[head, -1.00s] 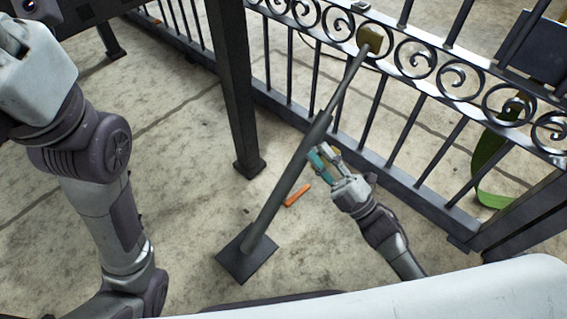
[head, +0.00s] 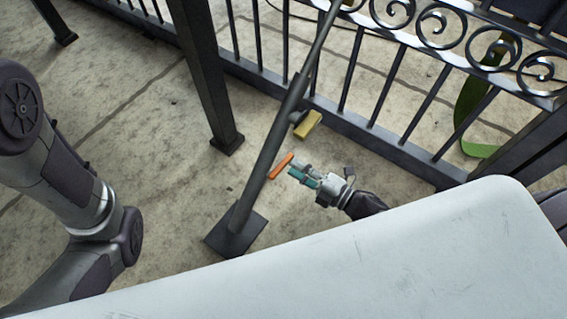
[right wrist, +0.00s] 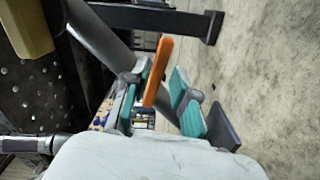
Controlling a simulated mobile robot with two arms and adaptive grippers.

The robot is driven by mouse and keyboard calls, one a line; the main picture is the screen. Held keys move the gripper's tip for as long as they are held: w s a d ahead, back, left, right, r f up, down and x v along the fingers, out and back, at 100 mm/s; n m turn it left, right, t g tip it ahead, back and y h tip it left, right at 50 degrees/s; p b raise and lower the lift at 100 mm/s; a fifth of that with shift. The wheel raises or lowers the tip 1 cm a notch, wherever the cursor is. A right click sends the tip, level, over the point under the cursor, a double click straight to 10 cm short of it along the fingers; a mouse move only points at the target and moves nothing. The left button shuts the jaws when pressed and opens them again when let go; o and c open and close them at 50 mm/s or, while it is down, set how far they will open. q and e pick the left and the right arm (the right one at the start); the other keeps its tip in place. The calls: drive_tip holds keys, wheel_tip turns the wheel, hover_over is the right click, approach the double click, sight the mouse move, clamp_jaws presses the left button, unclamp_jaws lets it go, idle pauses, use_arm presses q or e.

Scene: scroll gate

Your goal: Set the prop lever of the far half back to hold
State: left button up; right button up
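A dark prop pole (head: 268,160) slants up from a square base plate (head: 236,234) towards the gate (head: 345,95). A thin orange bar (head: 280,165) shows right beside the pole's lower part; I cannot tell how it is joined. A yellow block (head: 307,124) on a short dark stub sits higher on the pole. My right gripper (head: 302,176) is open, its teal-padded fingers just right of the orange bar. In the right wrist view the orange bar (right wrist: 158,72) shows between the spread fingers, without clear contact. My left gripper is out of view.
A black post (head: 205,80) stands left of the pole. The gate's bars and scrolls run along the back. A green strap-like thing (head: 470,125) lies beyond the gate. Bare concrete (head: 140,170) lies left of the pole.

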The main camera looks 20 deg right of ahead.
sight(284, 160)
drive_tip(key=b+x, duration=0.1)
drive_tip(key=x, duration=0.4)
drive_tip(key=shift+s, duration=0.1)
clamp_jaws()
